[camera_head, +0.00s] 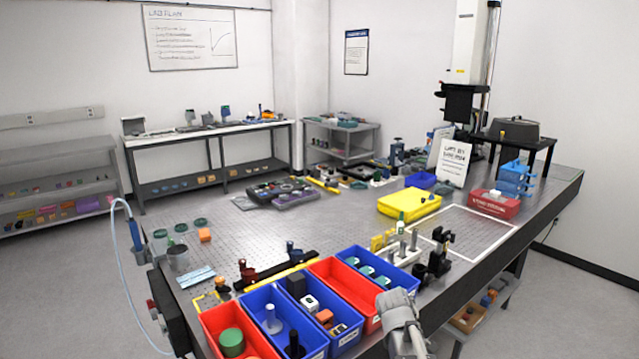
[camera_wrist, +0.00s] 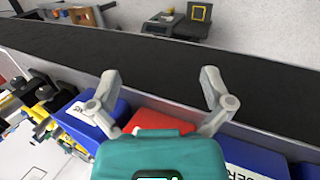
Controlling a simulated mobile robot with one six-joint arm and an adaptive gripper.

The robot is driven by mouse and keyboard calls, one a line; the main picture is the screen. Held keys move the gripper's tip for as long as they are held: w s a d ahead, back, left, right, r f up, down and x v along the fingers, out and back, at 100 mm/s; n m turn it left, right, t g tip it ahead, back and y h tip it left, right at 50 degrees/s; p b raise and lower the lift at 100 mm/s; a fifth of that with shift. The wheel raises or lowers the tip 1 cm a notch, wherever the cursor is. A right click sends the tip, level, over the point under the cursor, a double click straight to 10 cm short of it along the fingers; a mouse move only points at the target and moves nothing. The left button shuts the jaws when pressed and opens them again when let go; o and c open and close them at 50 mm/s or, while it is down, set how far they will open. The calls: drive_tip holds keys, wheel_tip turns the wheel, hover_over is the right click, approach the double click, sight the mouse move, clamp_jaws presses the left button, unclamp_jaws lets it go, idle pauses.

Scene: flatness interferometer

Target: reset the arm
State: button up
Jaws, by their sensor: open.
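My gripper (camera_wrist: 161,82) shows in the wrist view with its two grey fingers spread wide apart and nothing between them. Behind them is my gripper's teal body. The fingers are over a row of bins by the dark table edge (camera_wrist: 180,60); their height above it cannot be told. In the head view a grey part of my arm shows at the bottom, in front of the red and blue bins.
The perforated table (camera_head: 290,225) holds open bins, including a blue bin (camera_head: 388,268) with round green-capped items. A black post mount (camera_head: 437,250), a yellow tray (camera_head: 409,203) and a white square outline (camera_head: 485,210) lie to the right. The table's middle left is mostly clear.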

drive_tip(key=s+a+m+g+y, duration=0.1)
drive_tip(key=s+a+m+y, duration=0.1)
drive_tip(key=s+a+m, duration=0.1)
drive_tip(key=s+a+f+m+g+y, duration=0.1)
drive_tip(key=s+a+m, duration=0.3)
drive_tip(key=s, duration=0.4)
drive_tip(key=shift+s+f+m+y, duration=0.2)
drive_tip(key=shift+f+m+y, duration=0.15)
drive_tip(key=shift+y, duration=0.25)
drive_tip(key=shift+a, duration=0.1)
idle(1.8)
